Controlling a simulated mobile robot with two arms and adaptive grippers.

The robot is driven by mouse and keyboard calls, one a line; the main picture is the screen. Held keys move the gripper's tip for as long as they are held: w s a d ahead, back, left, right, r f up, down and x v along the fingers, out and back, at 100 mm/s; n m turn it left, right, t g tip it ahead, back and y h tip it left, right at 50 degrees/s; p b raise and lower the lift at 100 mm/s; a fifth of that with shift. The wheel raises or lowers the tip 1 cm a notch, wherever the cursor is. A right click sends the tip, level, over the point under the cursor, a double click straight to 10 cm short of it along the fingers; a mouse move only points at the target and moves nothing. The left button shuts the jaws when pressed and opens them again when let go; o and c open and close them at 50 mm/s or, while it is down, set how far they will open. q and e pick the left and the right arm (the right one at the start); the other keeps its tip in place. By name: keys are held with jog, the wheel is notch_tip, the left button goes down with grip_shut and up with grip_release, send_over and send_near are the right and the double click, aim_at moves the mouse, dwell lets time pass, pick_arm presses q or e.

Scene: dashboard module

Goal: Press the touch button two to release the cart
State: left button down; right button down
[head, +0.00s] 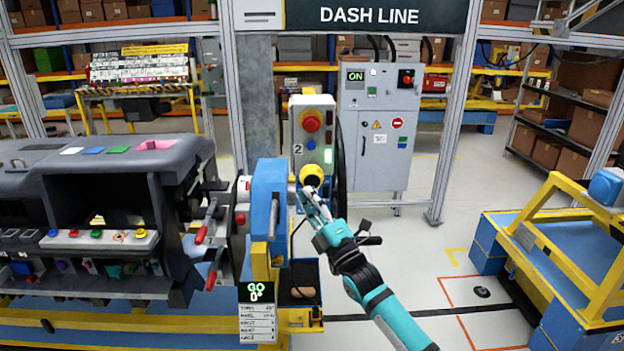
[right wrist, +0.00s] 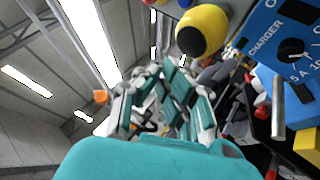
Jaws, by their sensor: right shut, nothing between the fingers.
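The control box marked 2 (head: 298,130) stands upright in the middle of the head view, with a red mushroom button, a small blue button and a lit green lamp on its face. A yellow dome-shaped touch button (head: 312,175) sits at its lower end; it also shows in the right wrist view (right wrist: 203,30). My right gripper (head: 308,193) is shut and empty, just below the yellow dome with its fingertips pointing up; it also shows in the right wrist view (right wrist: 168,92). Whether the fingertips touch the dome I cannot tell. My left gripper is in neither view.
A blue post (head: 268,205), marked as a charger in the wrist view, stands close left of my gripper. The dashboard module (head: 100,180) with red-handled levers fills the left. A grey cabinet (head: 380,130) stands behind.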

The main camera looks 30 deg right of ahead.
jog(key=s+a, duration=0.1)
jog(key=s+p, duration=0.1)
jog(key=shift+s+a+r, duration=0.1)
jog(key=shift+s+a, duration=0.25)
jog(key=shift+s, duration=0.05)
dwell(0.6)
